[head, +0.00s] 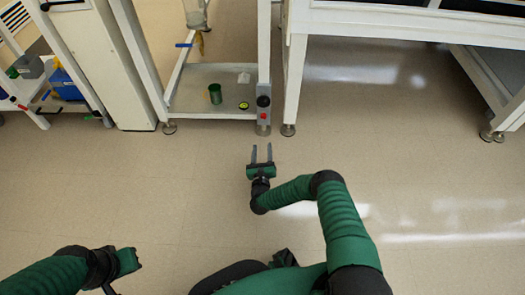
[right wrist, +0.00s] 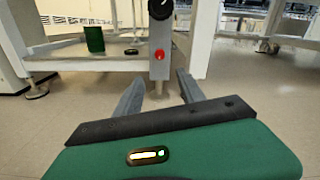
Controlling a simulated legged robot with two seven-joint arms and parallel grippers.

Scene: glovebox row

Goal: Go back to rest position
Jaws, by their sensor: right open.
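My right gripper (head: 262,153) is held out over the open floor in the middle of the head view. Its two grey fingers are parallel and apart, with nothing between them. In the right wrist view the right gripper (right wrist: 160,88) also shows empty, its fingers pointing towards a grey post with a red button. My left gripper (head: 124,264) shows only in part at the lower left of the head view. Its fingers are mostly hidden or cut off, so I cannot tell their state.
A white-framed stand has a low shelf (head: 190,101) holding a green cup (head: 215,93). The grey control post (head: 263,108) with its red button stands at the shelf's right corner. A white-legged bench (head: 400,25) is at the upper right. The floor (head: 440,190) around my arms is clear.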

